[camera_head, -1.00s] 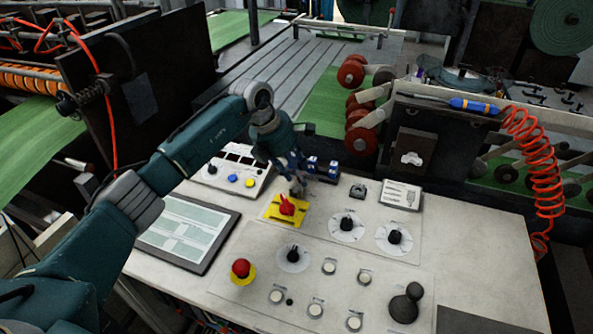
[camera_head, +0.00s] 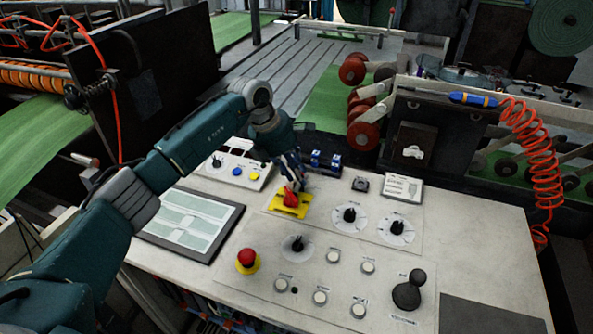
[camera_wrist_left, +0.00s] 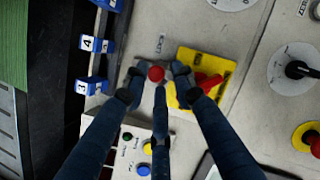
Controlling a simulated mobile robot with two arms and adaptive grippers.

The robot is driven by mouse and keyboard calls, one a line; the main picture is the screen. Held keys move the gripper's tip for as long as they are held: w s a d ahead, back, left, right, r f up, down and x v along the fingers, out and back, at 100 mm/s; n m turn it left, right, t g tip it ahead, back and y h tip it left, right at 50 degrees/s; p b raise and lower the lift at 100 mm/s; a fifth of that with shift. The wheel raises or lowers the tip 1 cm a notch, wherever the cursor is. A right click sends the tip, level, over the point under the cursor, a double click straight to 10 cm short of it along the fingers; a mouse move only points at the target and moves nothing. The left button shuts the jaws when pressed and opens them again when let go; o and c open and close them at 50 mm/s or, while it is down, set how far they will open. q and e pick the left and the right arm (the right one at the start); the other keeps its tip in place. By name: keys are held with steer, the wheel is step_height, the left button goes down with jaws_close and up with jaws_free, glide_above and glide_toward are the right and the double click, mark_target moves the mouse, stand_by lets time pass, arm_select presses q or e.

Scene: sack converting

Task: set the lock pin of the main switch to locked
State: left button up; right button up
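The main switch is a red rotary handle (camera_head: 291,200) on a yellow plate (camera_head: 284,209) on the console. In the left wrist view the handle (camera_wrist_left: 208,83) and yellow plate (camera_wrist_left: 222,66) lie right of centre. A small round red knob (camera_wrist_left: 156,73), which appears to be the lock pin, stands beside the plate's left edge in that view. My left gripper (camera_head: 292,182) points down at the switch. In the wrist view its three fingers (camera_wrist_left: 158,80) are spread around the knob, with visible gaps. In the head view the gripper hides the knob. My right gripper is out of view.
Blue numbered blocks (camera_head: 325,161) stand close behind the gripper. Black rotary knobs (camera_head: 349,215) are to the right, a red emergency button (camera_head: 247,259) in front. A small button box (camera_head: 235,170) and a flat screen (camera_head: 190,224) lie to the left.

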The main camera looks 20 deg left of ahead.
arm_select(q)
steer(key=shift+o, duration=0.3)
steer(key=shift+s, duration=0.15)
steer(key=shift+a+r, duration=0.15)
steer(key=shift+r, duration=0.2)
steer(key=v, duration=1.1)
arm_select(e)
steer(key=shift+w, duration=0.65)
arm_select(q)
steer(key=shift+s+r, duration=0.1)
steer(key=shift+s, duration=0.05)
